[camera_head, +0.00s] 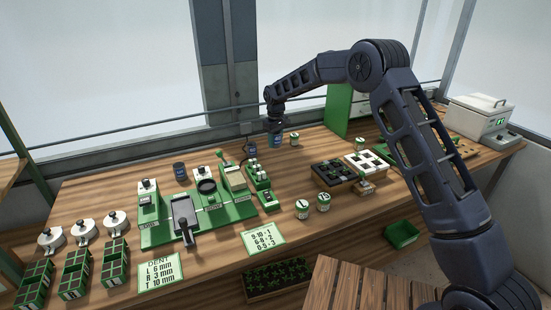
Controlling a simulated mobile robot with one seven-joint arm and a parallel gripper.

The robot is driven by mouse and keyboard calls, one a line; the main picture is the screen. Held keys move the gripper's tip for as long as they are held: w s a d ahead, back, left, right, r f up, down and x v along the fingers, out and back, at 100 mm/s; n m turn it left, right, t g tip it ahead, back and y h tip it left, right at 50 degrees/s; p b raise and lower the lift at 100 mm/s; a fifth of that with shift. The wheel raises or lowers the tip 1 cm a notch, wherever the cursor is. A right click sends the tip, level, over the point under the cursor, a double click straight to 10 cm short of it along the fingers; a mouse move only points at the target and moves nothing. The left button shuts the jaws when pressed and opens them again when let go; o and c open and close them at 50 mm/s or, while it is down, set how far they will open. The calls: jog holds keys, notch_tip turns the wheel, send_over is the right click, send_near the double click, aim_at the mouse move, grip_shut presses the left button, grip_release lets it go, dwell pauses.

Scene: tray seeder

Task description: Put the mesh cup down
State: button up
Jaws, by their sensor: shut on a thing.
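My gripper (275,124) points down over the back of the wooden bench, near its far edge. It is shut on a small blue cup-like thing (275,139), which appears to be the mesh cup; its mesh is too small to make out. The cup looks upright. I cannot tell whether its base touches the bench or hangs just above it. The fingers are small and dark in this view and partly hide the cup's top.
A small jar (294,138) stands close to the right of the cup. A green seeder station (155,235) with levers lies front left, with a dark cup (179,170) behind it. A green upright panel (339,108) stands to the right.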

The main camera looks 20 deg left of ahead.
aim_at(275, 163)
jog(key=shift+f, duration=4.55)
jog(key=shift+f, duration=0.2)
jog(key=o, duration=1)
jog(key=shift+r, duration=0.1)
notch_tip(275, 163, up, 12)
jog(key=shift+r, duration=0.1)
